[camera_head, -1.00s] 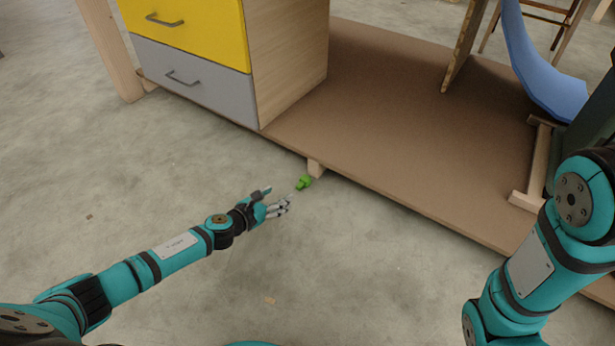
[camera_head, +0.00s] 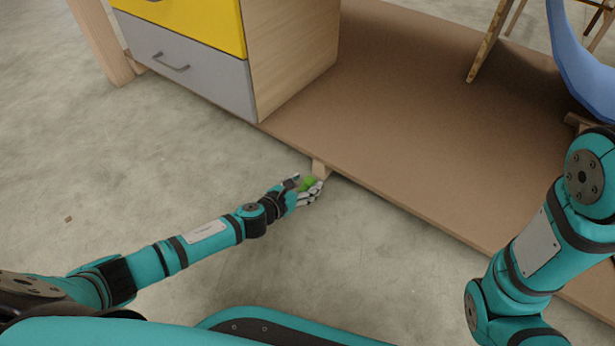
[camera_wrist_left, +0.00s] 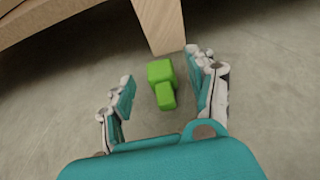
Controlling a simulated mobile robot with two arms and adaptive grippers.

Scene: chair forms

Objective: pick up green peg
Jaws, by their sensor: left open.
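The green peg (camera_wrist_left: 162,84) lies on the grey floor beside a wooden foot of the low brown platform. It is bright green, with a thicker block end and a narrower end toward my palm. It also shows in the head view (camera_head: 308,183), partly hidden by my fingers. My left gripper (camera_wrist_left: 165,88) is open, with a finger on each side of the peg and gaps to it. In the head view my left gripper (camera_head: 311,188) is at the peg. My right arm shows at the right; its gripper is out of view.
The brown platform (camera_head: 420,110) has its front edge just beyond the peg. Its wooden foot (camera_wrist_left: 160,24) stands close ahead of my fingers. A cabinet with yellow and grey drawers (camera_head: 190,72) stands at the upper left. A blue curved seat (camera_head: 580,65) is at the upper right. The floor in front is clear.

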